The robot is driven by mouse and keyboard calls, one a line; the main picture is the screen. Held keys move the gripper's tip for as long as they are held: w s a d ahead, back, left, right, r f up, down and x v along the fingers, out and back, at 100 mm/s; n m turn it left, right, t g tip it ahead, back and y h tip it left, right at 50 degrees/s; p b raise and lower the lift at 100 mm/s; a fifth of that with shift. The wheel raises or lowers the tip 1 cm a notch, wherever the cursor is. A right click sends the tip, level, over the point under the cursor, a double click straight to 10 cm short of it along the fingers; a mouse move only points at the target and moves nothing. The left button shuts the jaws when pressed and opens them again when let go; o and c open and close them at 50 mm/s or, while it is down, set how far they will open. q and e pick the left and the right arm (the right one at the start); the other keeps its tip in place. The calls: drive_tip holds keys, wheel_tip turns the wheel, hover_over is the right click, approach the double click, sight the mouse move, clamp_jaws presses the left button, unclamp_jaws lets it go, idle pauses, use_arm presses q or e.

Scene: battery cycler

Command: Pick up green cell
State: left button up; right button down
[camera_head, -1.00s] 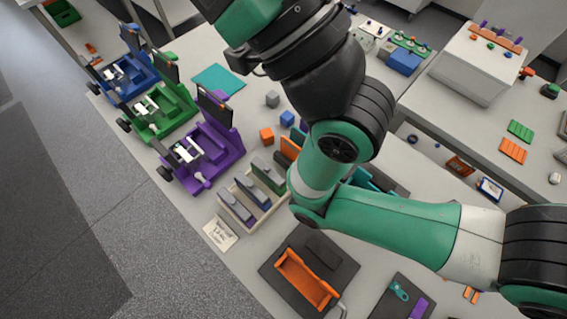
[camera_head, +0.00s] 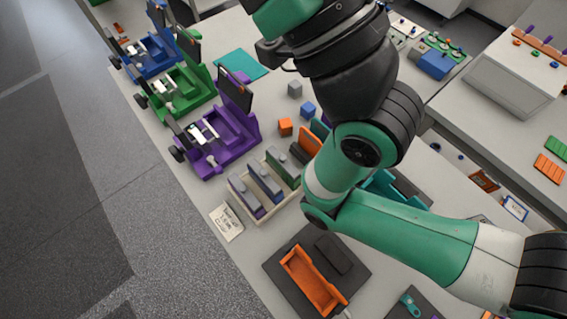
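The green cell (camera_head: 283,168) stands in a light-coloured rack (camera_head: 236,203) on the bench, with a grey piece along its top. It is the cell nearest my arm in that rack. A purple cell (camera_head: 246,196) and a blue cell (camera_head: 264,181) stand to its left. My green and black arm comes in from the right and bends up past the rack, covering things to the right of it. Neither gripper shows in this view, so I cannot see any hold on the cell.
Blue (camera_head: 150,53), green (camera_head: 180,90) and purple (camera_head: 218,138) cycler stations line the bench's left edge. An orange tray (camera_head: 312,280) lies on a dark mat in front. A label card (camera_head: 226,222) lies beside the rack. Small orange (camera_head: 285,127) and blue (camera_head: 308,109) cubes sit behind it.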

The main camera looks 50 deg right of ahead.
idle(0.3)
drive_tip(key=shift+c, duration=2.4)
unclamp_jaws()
